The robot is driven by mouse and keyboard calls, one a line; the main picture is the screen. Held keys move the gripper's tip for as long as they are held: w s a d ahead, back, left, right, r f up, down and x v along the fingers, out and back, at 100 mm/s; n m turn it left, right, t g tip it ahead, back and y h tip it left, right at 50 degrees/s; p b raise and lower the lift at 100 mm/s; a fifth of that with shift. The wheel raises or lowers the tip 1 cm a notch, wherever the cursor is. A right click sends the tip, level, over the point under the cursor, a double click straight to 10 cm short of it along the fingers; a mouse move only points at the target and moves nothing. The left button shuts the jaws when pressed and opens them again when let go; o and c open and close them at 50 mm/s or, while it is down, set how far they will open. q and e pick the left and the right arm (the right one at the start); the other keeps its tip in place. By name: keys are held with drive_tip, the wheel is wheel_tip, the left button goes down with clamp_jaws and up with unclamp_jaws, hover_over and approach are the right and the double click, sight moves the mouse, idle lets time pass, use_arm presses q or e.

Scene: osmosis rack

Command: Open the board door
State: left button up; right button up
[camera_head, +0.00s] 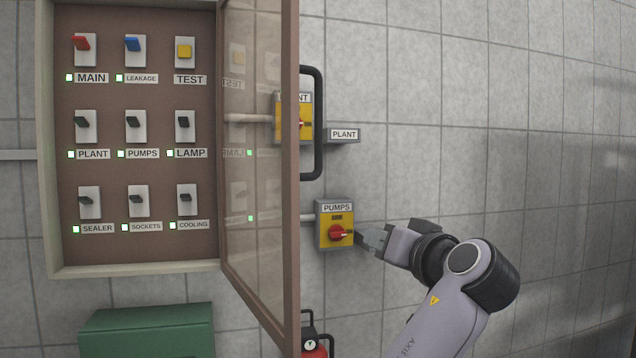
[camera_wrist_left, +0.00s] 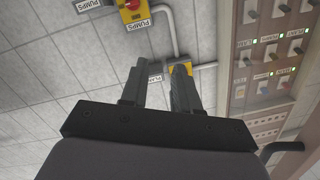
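The board door (camera_head: 262,150), a clear pane in a brown frame, stands swung open to the right of the board (camera_head: 145,255), hinged on its right side. Its black bar handle (camera_head: 319,120) is on the door's outer face; a dark bar at the lower right of the left wrist view (camera_wrist_left: 283,148) looks like it. My left gripper (camera_head: 368,242) is right of the door, away from the handle, by the PUMPS switch box; I cannot tell if it touches the box. In the left wrist view its fingers (camera_wrist_left: 160,70) stand apart with nothing held. My right gripper is not in view.
The yellow PUMPS box (camera_head: 335,215) with a red knob and the PLANT box (camera_head: 290,120), partly seen through the door, are on the wall. A green box (camera_head: 148,330) and a red object (camera_head: 314,348) are below. The tiled wall at right is clear.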

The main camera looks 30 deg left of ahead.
use_arm(q)
drive_tip(key=s+r+n+g+y, duration=0.25)
drive_tip(key=s+r+n, duration=0.2)
drive_tip(key=r, duration=0.75)
drive_tip(key=n+g+y+p, duration=0.1)
drive_tip(key=n+g+p, duration=0.15)
drive_tip(key=n, duration=0.25)
approach(321, 106)
drive_tip(key=x, duration=0.4)
drive_tip(key=shift+g, duration=0.4)
drive_tip(key=x, duration=0.6)
drive_tip(key=shift+w+a+p, duration=0.2)
drive_tip(key=shift+a+p, duration=0.05)
drive_tip(key=shift+p, duration=0.1)
clamp_jaws()
